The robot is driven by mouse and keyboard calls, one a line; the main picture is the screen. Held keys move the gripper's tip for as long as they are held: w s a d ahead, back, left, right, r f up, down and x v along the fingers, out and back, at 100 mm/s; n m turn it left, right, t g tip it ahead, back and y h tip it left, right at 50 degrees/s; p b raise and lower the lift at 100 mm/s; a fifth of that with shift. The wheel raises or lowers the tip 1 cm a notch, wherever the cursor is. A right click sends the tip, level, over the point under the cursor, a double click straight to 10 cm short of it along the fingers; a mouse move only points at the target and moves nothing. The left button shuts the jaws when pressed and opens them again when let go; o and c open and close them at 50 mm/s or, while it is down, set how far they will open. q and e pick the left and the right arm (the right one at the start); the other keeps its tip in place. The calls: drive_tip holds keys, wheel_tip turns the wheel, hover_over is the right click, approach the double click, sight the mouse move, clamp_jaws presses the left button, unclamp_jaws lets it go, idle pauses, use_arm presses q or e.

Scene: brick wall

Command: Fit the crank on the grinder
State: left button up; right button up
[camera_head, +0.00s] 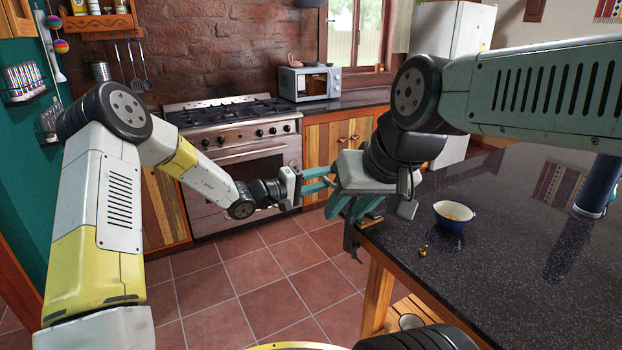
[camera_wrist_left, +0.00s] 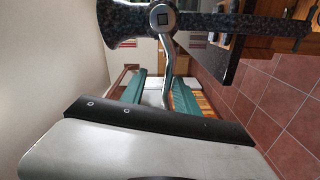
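The grinder (camera_head: 352,238) is at the near left corner of the dark countertop, mostly hidden behind my right gripper. In the left wrist view a speckled dark body (camera_wrist_left: 125,22), seemingly the grinder, crosses the top. The metal crank (camera_wrist_left: 168,58) has a round hub with a dark square centre in front of that body; I cannot tell whether it is seated. In the head view my left gripper (camera_head: 318,181) points right. My right gripper (camera_head: 347,207) points down over the grinder; its grip is hidden.
A small brass-coloured piece (camera_head: 423,251) lies on the countertop (camera_head: 500,270). A blue bowl (camera_head: 455,216) stands behind it. The countertop to the right is mostly clear. A stove (camera_head: 240,140) and microwave (camera_head: 310,83) are at the back, with open tiled floor (camera_head: 270,290) in front.

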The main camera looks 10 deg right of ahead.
use_arm(q)
drive_tip(key=shift+a, duration=0.15)
drive_tip(key=shift+c, duration=0.5)
drive_tip(key=shift+v, duration=3)
drive_tip(key=shift+s, duration=0.1)
